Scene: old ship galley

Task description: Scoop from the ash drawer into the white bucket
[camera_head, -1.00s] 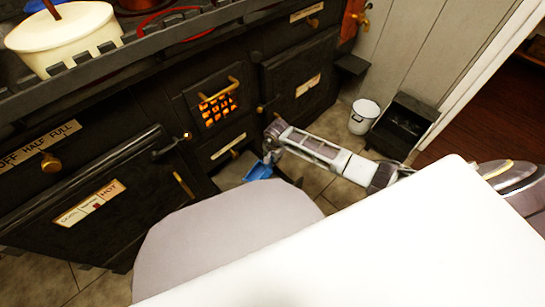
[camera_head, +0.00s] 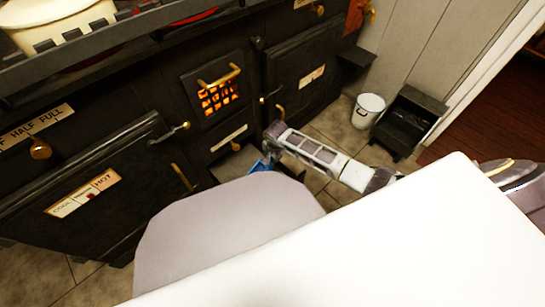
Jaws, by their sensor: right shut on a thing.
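The white bucket (camera_head: 368,111) stands upright on the floor to the right of the black stove. Below the glowing grate, the ash drawer (camera_head: 237,163) is seen as a light grey area low at the stove front, partly hidden by my own white body. My right gripper (camera_head: 268,160) is shut on a blue scoop (camera_head: 260,166) at the drawer's right side. Most of the scoop is hidden by my body, and I cannot tell whether it holds ash. My left gripper is not in view.
The black stove (camera_head: 120,155) fills the left and middle, with a glowing grate (camera_head: 219,97). A cream pot (camera_head: 57,25) stands on top behind a rail. A black coal box (camera_head: 409,122) stands right of the bucket. Tiled floor is clear between stove and bucket.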

